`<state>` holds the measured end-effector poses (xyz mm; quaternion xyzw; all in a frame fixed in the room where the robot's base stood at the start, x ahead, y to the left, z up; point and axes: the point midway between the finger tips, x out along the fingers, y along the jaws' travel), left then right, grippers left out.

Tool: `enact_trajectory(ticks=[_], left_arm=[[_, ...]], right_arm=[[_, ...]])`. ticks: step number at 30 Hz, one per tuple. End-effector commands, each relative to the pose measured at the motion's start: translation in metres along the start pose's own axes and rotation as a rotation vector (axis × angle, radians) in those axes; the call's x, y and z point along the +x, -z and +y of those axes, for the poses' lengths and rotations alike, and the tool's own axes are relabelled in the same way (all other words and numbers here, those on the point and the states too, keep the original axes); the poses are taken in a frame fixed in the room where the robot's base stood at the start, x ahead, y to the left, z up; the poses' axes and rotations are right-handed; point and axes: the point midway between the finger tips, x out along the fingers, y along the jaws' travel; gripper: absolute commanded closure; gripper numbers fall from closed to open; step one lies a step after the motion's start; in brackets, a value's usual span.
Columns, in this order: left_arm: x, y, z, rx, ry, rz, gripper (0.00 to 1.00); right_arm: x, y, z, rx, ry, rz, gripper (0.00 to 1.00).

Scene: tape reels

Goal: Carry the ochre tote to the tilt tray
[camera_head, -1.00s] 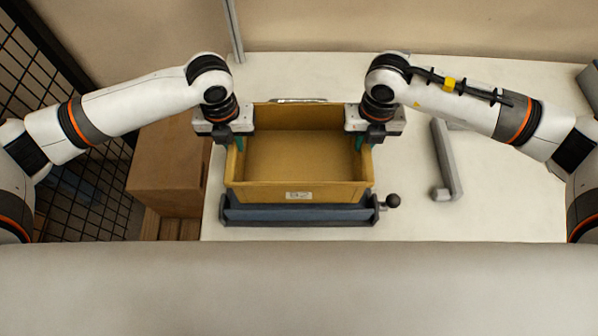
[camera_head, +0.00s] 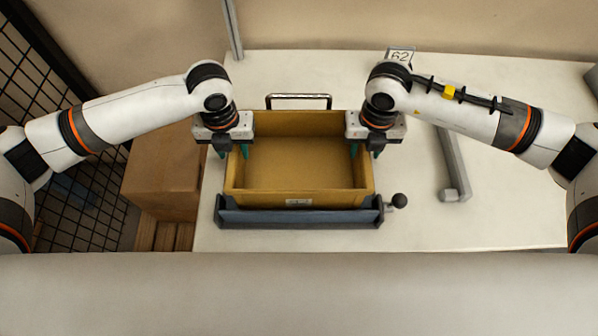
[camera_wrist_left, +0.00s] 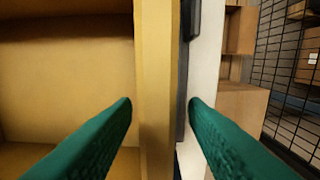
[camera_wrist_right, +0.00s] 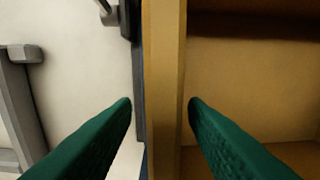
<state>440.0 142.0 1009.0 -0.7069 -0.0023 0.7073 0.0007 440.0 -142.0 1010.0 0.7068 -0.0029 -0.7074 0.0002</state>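The ochre tote (camera_head: 298,198) sits upright behind the front bar of the dark blue-grey tilt tray (camera_head: 300,217), and looks empty. My left gripper (camera_head: 233,152) is open at the tote's left wall. One finger is on the inner side and one on the outer, with the wall (camera_wrist_left: 155,90) between them. My right gripper (camera_head: 366,152) is open in the same way at the right wall (camera_wrist_right: 165,90). A gap shows between the outer fingers and the walls. The tote hides the tray's floor.
A metal handle (camera_head: 298,97) stands behind the tote, and a black knob (camera_head: 399,200) sticks out at the tray's right. A grey bracket (camera_head: 452,165) lies on the pale table to the right. A brown box (camera_head: 163,170) and a mesh fence (camera_head: 75,190) are at the left.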

Motion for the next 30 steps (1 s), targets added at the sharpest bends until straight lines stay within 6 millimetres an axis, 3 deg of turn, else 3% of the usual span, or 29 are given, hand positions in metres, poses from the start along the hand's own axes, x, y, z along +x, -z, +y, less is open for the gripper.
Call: enact_trajectory(ticks=[8, 21, 30], left_arm=[[-0.006, 0.000, 0.001, 0.001, -0.004, 0.001, 0.60], [-0.089, 0.001, 0.001, 0.001, -0.002, 0.005, 0.60], [-0.120, 0.000, 0.001, 0.001, -0.002, 0.001, 0.60]], right_arm=[[-0.001, 0.000, -0.001, -0.002, 0.003, 0.000, 0.60], [-0.001, 0.000, -0.002, -0.003, 0.004, 0.000, 0.60], [-0.003, 0.000, -0.002, -0.003, 0.005, 0.001, 0.60]])
